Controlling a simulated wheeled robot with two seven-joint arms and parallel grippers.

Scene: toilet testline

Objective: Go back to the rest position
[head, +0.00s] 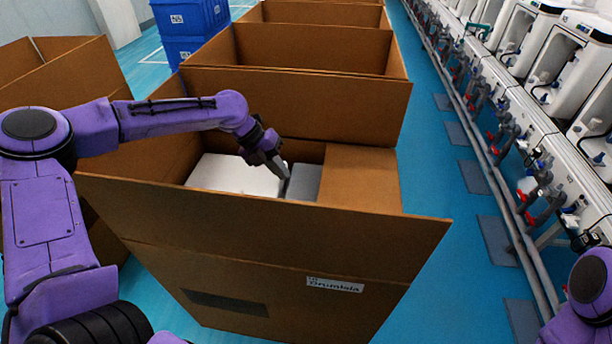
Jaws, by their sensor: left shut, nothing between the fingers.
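My left arm reaches in from the left over an open cardboard box (270,255). My left gripper (284,172) is shut and empty, pointing down at the box's opening. Inside the box lie a white item (235,174) and a grey item (304,183) beside it. The gripper's tip is over the gap between them; I cannot tell whether it touches either. A purple part of my right arm shows at the lower right corner, but its gripper is out of view.
More open cardboard boxes (310,48) stand in a row behind, and another box (55,72) is at the left. Blue crates (188,20) are stacked at the back. A test line with white units (545,60) and a rail runs along the right. Blue floor (440,180) is clear between.

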